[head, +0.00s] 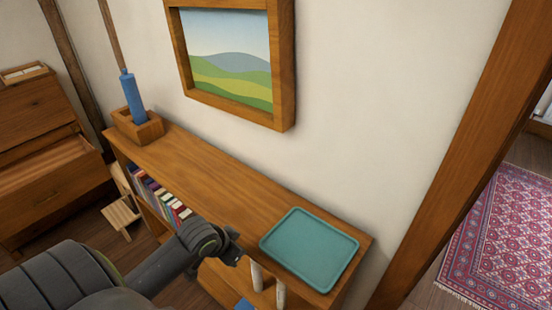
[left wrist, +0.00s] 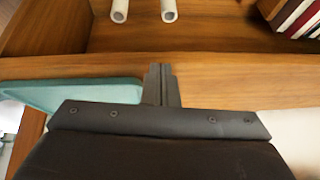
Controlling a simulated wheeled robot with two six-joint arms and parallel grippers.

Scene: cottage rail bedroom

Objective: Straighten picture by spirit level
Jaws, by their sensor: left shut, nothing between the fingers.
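The picture (head: 230,58), a landscape of green hills in a wooden frame, hangs on the white wall above the low bookcase in the head view. Its top is cut off, and I cannot tell from this angle whether it is level. I cannot make out a spirit level for certain. A teal tray (head: 310,248) lies empty on the right end of the bookcase top; part of it also shows in the left wrist view (left wrist: 75,95). My left gripper (head: 238,260) is shut and empty at the bookcase's front edge, left of the tray. My right gripper is out of view.
A blue upright object (head: 133,97) stands in a wooden box (head: 138,128) at the bookcase's left end. Books (head: 160,195) and two white rolls (left wrist: 168,10) sit on the shelves below. The bookcase top (head: 215,170) between box and tray is clear. A wooden post (head: 450,150) rises at right.

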